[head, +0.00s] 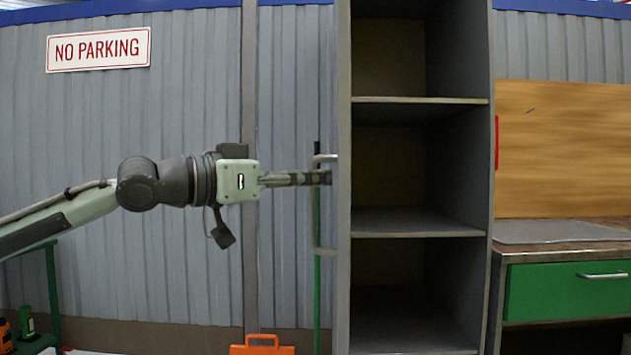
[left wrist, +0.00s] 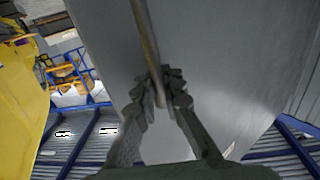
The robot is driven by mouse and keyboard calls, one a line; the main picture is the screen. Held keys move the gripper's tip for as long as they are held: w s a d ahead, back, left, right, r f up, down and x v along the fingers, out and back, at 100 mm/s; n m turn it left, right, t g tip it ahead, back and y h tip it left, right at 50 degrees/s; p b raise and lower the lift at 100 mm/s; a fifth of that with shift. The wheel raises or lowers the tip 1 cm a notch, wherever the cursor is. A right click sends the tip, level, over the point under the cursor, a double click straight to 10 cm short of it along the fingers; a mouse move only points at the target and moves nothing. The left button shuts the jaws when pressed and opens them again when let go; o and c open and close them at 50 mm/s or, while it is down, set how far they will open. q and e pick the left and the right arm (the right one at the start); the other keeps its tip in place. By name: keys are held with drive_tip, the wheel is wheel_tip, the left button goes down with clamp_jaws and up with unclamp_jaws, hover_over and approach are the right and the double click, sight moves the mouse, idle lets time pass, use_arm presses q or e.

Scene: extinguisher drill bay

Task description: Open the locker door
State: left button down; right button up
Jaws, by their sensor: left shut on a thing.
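The grey locker (head: 490,180) stands right of centre in the head view, with its empty shelves exposed. Its door (head: 343,270) is swung open and shows nearly edge-on at the locker's left side. The door handle (head: 325,251) is a metal bar on the door's left-facing side. My left gripper (head: 322,178) reaches in from the left and is shut on the handle. In the left wrist view the fingers (left wrist: 162,88) close around the handle bar (left wrist: 145,35), in front of the grey door panel (left wrist: 215,60). My right gripper is out of view.
A workbench with a green drawer (head: 566,291) and a wooden board (head: 563,150) stands right of the locker. An orange object with a handle (head: 262,349) is low in front of the corrugated wall. A green stand (head: 52,285) is at the lower left.

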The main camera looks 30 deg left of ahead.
use_arm(q)
drive_tip(key=shift+d+f, duration=0.2)
drive_tip(key=shift+f, duration=0.05)
drive_tip(key=c, duration=1.9)
unclamp_jaws()
drive_tip(key=shift+s+r, duration=0.1)
drive_tip(key=shift+s, duration=0.05)
drive_tip(key=shift+a, duration=0.1)
drive_tip(key=shift+r, duration=0.15)
